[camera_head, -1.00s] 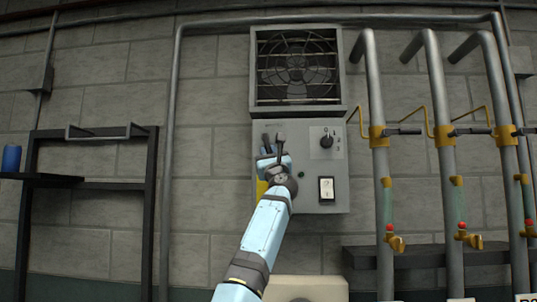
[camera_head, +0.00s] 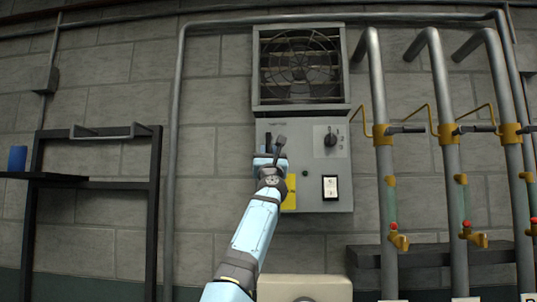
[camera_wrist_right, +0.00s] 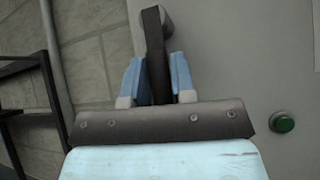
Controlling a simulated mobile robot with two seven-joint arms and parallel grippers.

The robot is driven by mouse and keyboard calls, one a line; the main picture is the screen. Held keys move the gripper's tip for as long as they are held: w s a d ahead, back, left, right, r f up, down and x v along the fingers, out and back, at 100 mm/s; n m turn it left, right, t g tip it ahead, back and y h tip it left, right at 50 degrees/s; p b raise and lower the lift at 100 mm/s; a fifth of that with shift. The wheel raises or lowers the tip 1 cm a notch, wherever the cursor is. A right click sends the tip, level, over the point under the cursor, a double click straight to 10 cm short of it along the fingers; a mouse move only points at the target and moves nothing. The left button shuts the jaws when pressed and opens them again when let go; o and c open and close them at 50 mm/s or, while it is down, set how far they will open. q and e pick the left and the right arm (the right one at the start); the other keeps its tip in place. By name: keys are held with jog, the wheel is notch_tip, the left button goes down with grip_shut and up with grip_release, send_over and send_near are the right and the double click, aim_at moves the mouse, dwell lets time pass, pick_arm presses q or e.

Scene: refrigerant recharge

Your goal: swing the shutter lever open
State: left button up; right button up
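The shutter lever (camera_wrist_right: 157,45) is a dark bar with a rounded end, mounted on the grey control panel (camera_head: 305,148) below the fan grille. It also shows in the head view (camera_head: 280,142), at the upper left of the panel, partly hidden by my gripper. My right gripper (camera_wrist_right: 158,82) has a blue finger on each side of the bar, close against it, and looks shut on it. In the head view my right gripper (camera_head: 270,160) is in front of the panel's left part. My left gripper is in neither view.
The panel also bears a rotary knob (camera_head: 331,140), a white rocker switch (camera_head: 330,187), a green button (camera_wrist_right: 283,123) and a yellow label (camera_head: 291,192). Pipes with yellow valves (camera_head: 381,130) stand to the right. A dark shelf frame (camera_head: 155,210) stands to the left.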

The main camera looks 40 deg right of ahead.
jog(key=o, duration=0.3)
jog(key=b+v, duration=0.3)
jog(key=v, duration=1)
jog(key=shift+s+a+f+b, duration=0.2)
jog(key=shift+a+f+b, duration=0.05)
jog(key=shift+b, duration=0.15)
